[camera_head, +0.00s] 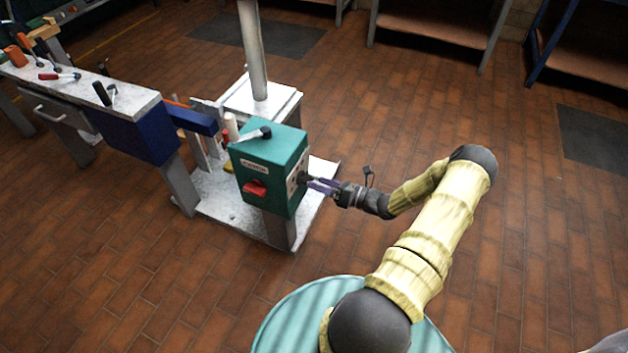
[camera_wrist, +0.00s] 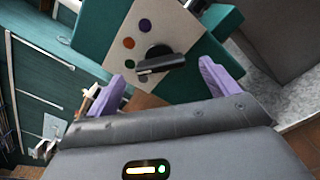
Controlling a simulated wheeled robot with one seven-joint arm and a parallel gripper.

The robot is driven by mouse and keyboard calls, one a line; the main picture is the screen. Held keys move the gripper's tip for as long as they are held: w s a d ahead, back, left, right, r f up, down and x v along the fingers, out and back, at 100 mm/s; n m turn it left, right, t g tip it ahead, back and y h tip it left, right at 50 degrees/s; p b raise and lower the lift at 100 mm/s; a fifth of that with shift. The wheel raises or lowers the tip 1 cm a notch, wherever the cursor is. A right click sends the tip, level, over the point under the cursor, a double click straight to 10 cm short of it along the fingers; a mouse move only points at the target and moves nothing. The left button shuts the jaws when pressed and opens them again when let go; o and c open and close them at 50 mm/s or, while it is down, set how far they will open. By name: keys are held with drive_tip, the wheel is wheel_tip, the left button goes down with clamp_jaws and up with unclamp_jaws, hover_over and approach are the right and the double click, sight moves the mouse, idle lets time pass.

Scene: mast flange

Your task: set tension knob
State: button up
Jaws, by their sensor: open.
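The black knob (camera_wrist: 158,62) sits on a pale plate (camera_wrist: 172,30) on the teal box. Its bar-shaped grip lies nearly level in the wrist view. Purple, orange and green dots are on the plate to the left of and above the knob. In the head view the teal box (camera_head: 284,158) stands on a post, and the knob on its right face is small and partly hidden. My gripper (camera_wrist: 162,70) is open, its purple fingers on either side of the knob with gaps showing. In the head view my gripper (camera_head: 322,186) is close to that face.
The box also carries a red switch (camera_head: 255,188) on its front and a black-ended lever (camera_head: 254,134) on top. A pale mast (camera_head: 253,50) rises behind it. A workbench (camera_head: 75,92) with tools stands at left.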

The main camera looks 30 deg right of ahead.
drive_tip(key=p+v, duration=0.1)
drive_tip(key=v, duration=1.3)
drive_tip(key=shift+w+a, duration=0.1)
drive_tip(key=shift+w, duration=0.05)
drive_tip(key=a+r+n+g+h, duration=0.1)
drive_tip(key=a+r+n+g, duration=0.3)
drive_tip(key=a+n+g, duration=0.35)
drive_tip(key=a+r+n+g+h, duration=0.1)
drive_tip(key=a+r+n+g, duration=0.4)
drive_tip(key=a+n+g, duration=0.3)
drive_tip(key=s+a+r+n+t+h, duration=0.25)
drive_tip(key=a+r+n+h, duration=0.25)
drive_tip(key=r+n, duration=0.4)
drive_tip(key=s+a+r+n+t+h, duration=0.1)
drive_tip(key=s+a+r+n+h, duration=0.4)
drive_tip(key=n, duration=0.7)
wheel_tip(320, 180, up, 28)
drive_tip(key=w+y+p, duration=0.1)
drive_tip(key=w+p, duration=0.1)
drive_tip(key=p, duration=2.4)
drive_tip(key=shift+a+p, duration=0.4)
drive_tip(key=shift+a, duration=0.05)
